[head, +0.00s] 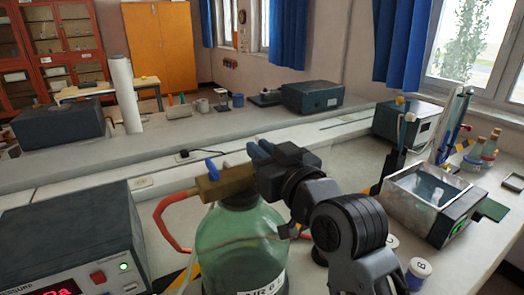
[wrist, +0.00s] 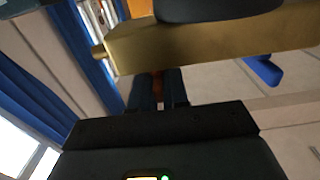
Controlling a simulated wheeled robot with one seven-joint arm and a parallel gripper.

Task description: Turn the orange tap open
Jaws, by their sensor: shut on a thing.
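A brass valve block (head: 228,184) sits on top of a green bottle (head: 240,245) in the head view. A blue tap lever (head: 213,169) stands up near the block's left end. My gripper (head: 260,151) is at the block's right end, its fingers over the top there. In the wrist view, the block (wrist: 200,45) crosses the top, with the blue lever (wrist: 262,70) to the right. My gripper (wrist: 159,76) is shut on a small orange-brown piece (wrist: 159,90), seemingly the orange tap. The fingers hide most of it, so its turn angle cannot be told.
A red-orange hose (head: 163,222) curves at the bottle's left. A dark box with a red display (head: 75,245) stands front left. A metal bath (head: 432,200), a small labelled jar (head: 418,272) and bottles (head: 482,148) are on the right. A white column (head: 125,95) stands behind.

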